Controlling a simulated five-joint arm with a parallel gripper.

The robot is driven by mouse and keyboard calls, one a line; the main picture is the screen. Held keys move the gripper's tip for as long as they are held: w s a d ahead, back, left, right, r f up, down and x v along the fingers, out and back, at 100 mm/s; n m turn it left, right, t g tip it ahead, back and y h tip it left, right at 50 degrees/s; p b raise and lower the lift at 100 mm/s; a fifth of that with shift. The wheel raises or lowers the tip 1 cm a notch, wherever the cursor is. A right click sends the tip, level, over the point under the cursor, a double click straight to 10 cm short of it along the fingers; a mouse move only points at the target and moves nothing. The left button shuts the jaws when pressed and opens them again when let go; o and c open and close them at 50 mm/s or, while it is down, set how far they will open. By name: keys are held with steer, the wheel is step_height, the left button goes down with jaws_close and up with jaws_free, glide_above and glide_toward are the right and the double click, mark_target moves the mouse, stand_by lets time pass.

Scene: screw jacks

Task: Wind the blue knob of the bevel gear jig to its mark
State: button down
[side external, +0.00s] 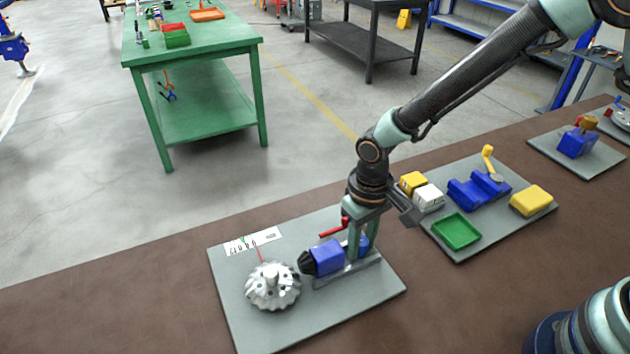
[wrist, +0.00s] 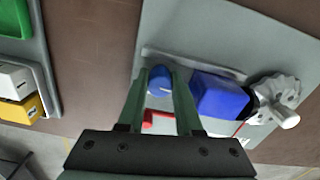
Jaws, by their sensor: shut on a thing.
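The bevel gear jig stands on a grey plate (side external: 228,310). A large silver bevel gear (side external: 272,286) lies on the left, and it shows at the right of the wrist view (wrist: 285,92). A blue housing (side external: 327,256) with a dark pinion (side external: 306,263) is beside it. The blue knob (wrist: 159,79) is at the housing's other end. My gripper (wrist: 160,92) points down with one finger on each side of the knob and is shut on it. In the side view my gripper (side external: 359,246) partly hides the knob. A white scale card (side external: 252,241) lies behind the gear, near a thin red pointer (side external: 260,256).
A red handle (side external: 334,229) stands close behind the housing and my fingers. To the right, another grey plate carries a green tray (side external: 456,231), a blue vise-like fixture (side external: 478,190) and yellow blocks (side external: 531,200). The brown bench (side external: 130,290) is clear on the left.

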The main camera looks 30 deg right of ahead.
steer(key=shift+n, duration=1.2)
steer(key=c, duration=0.6)
jaws_free()
